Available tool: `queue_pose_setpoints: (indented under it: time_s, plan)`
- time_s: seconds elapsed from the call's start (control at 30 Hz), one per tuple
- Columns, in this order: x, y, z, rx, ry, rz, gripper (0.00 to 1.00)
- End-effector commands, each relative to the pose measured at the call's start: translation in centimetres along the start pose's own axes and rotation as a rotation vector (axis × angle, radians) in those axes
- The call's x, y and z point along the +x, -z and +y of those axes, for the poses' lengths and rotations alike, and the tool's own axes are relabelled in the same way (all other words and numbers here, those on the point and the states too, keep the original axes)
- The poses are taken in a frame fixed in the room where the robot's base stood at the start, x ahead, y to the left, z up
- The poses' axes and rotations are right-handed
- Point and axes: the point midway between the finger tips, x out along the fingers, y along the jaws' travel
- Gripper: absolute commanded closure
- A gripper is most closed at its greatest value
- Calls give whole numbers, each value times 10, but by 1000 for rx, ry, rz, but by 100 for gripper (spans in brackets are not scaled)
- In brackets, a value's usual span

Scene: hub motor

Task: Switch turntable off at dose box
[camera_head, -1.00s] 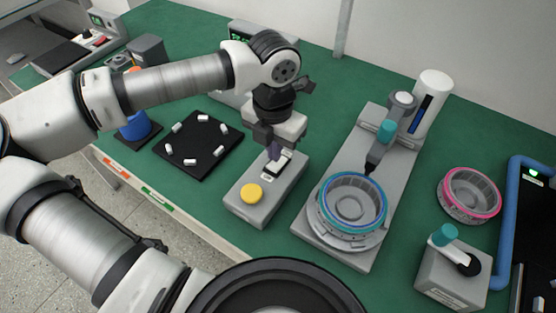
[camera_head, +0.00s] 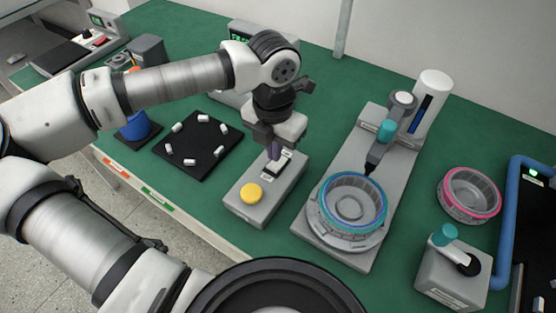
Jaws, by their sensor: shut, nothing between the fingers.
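The dose box (camera_head: 262,210) is a grey box with a yellow round button (camera_head: 251,194) on its near end and a black-framed white rocker switch (camera_head: 277,168) on its far end. My gripper (camera_head: 273,155) is shut and empty, pointing down at the far end of the switch. Its tip covers part of the switch; I cannot tell whether it touches. The turntable (camera_head: 345,235) stands right of the box and carries a ring with a blue-teal rim (camera_head: 352,200) under a dispensing nozzle (camera_head: 372,160). I cannot read the switch position.
A black mat (camera_head: 199,160) with several white pieces lies left of the box. A blue container (camera_head: 135,127) stands farther left. A pink-rimmed ring (camera_head: 470,194) and a grey box with a teal-knobbed lever (camera_head: 444,234) are at the right. A display unit (camera_head: 240,37) stands behind my arm.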

Motion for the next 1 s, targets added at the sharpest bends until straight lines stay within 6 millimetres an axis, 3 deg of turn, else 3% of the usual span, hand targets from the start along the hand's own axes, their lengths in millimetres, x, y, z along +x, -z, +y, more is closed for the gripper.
queue_pose_setpoints:
  time_s: [1.0]
  plan:
    - [13, 0, 0, 0, 0, 0, 100]
